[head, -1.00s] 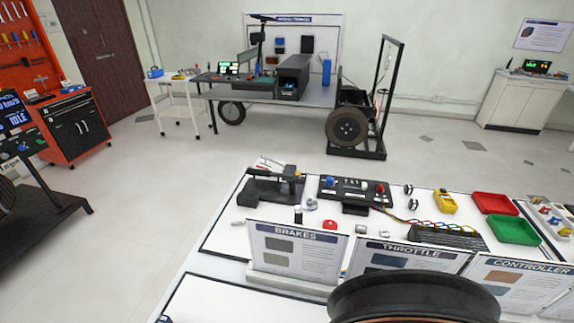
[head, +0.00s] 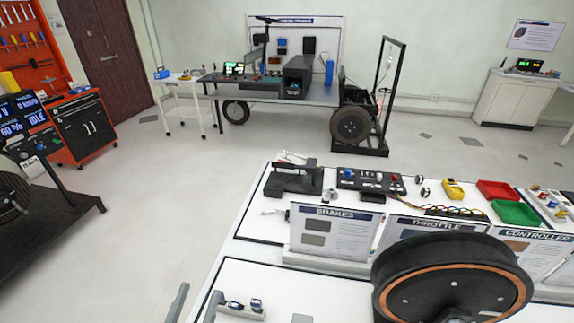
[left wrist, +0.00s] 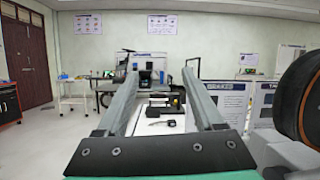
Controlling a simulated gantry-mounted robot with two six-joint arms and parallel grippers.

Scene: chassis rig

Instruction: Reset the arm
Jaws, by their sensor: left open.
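My left gripper (head: 197,293) shows at the bottom edge of the head view, left of the white table. Its two grey fingers point up and stand apart with nothing between them. In the left wrist view the gripper (left wrist: 160,74) is open and empty, its fingers pointing ahead toward the far bench. My right gripper is in neither view.
The white table (head: 255,275) holds a large black wheel (head: 455,280), a brakes sign (head: 330,232), a throttle sign, a pedal unit (head: 293,181), a red tray (head: 497,190) and a green tray (head: 516,213). A red tool cabinet (head: 85,128) stands left. Open floor lies between.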

